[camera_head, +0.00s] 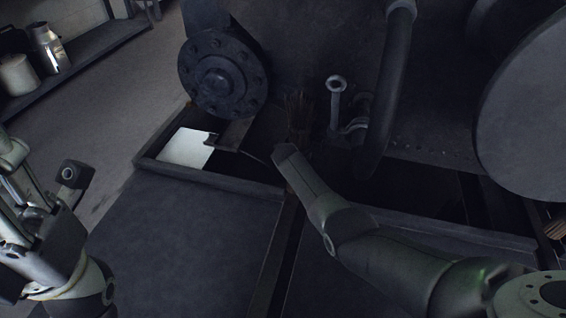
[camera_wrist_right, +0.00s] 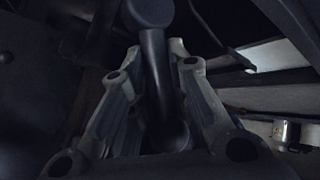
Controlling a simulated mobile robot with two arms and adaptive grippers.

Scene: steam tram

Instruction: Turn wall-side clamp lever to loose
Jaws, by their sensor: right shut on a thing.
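In the right wrist view, my right gripper (camera_wrist_right: 152,62) has its two fingers on either side of a dark lever bar (camera_wrist_right: 157,75) and is shut on it. The bar has a rounded head at the top and a thicker round part low between the fingers. I cannot read its loose or tight position. In the head view, my right arm reaches in from the right to the open bay, and its fingers are not clear there. My left gripper (camera_head: 42,168) is at the far left, open and empty, away from the bay.
A pale upright link with a ring end (camera_head: 336,88) stands behind the arm's tip, beside a thick curved pipe (camera_head: 388,90). A bolted round flange (camera_head: 222,76) is at the upper left. A white sheet (camera_head: 187,148) lies in the framed bay. Dark floor plates are in front.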

